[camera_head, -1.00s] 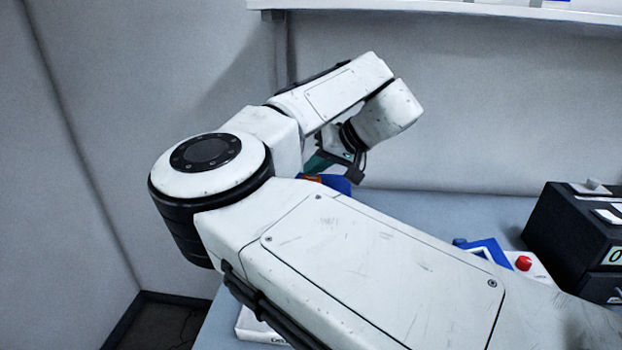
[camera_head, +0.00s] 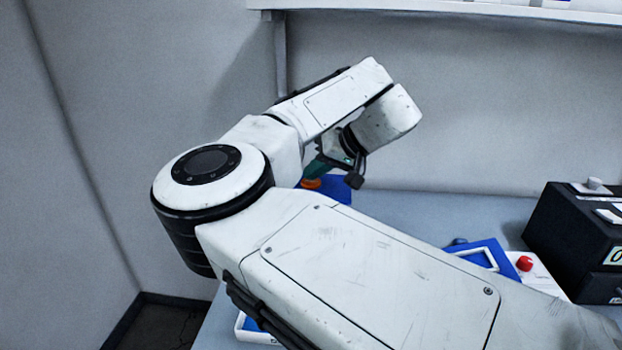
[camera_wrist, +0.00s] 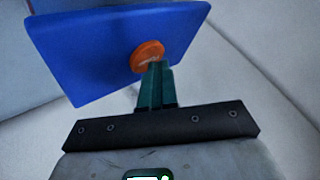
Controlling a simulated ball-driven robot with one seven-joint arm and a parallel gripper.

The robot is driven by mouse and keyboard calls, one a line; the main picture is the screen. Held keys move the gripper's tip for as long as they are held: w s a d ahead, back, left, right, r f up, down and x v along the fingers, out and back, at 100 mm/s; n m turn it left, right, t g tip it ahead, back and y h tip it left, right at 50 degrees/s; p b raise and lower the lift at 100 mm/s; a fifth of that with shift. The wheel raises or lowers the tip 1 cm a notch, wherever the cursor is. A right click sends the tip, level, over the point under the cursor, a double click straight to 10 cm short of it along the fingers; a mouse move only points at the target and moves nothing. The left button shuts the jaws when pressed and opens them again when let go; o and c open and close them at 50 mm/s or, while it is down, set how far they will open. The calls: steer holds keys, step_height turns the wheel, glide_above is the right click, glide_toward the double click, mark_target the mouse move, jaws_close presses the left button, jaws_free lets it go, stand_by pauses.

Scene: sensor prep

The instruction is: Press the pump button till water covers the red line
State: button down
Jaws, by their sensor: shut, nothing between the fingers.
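The round orange button (camera_wrist: 148,55) sits on a flat blue panel (camera_wrist: 190,35) in the wrist view. In the head view the orange button (camera_head: 311,183) and the blue panel (camera_head: 337,189) show only in part behind my arm. My gripper (camera_wrist: 156,66) is shut and empty, its green fingers together with their tips at the button's near edge. It also shows in the head view (camera_head: 316,172), just above the button. I cannot tell if the tips touch or press it. No water and no red line show in either view.
A black box (camera_head: 570,235) stands at the right of the table (camera_head: 420,212). Beside it are a white device with a red knob (camera_head: 524,264) and a blue piece with a white frame (camera_head: 490,252). A white shelf (camera_head: 430,8) runs along the wall above. My arm hides the table's middle.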

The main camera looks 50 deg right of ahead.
mark_target(316, 182)
stand_by(0.3)
steer(key=shift+r+p, duration=0.8)
steer(key=shift+r, duration=0.3)
step_height(316, 182, up, 5)
steer(key=p, duration=0.3)
stand_by(0.8)
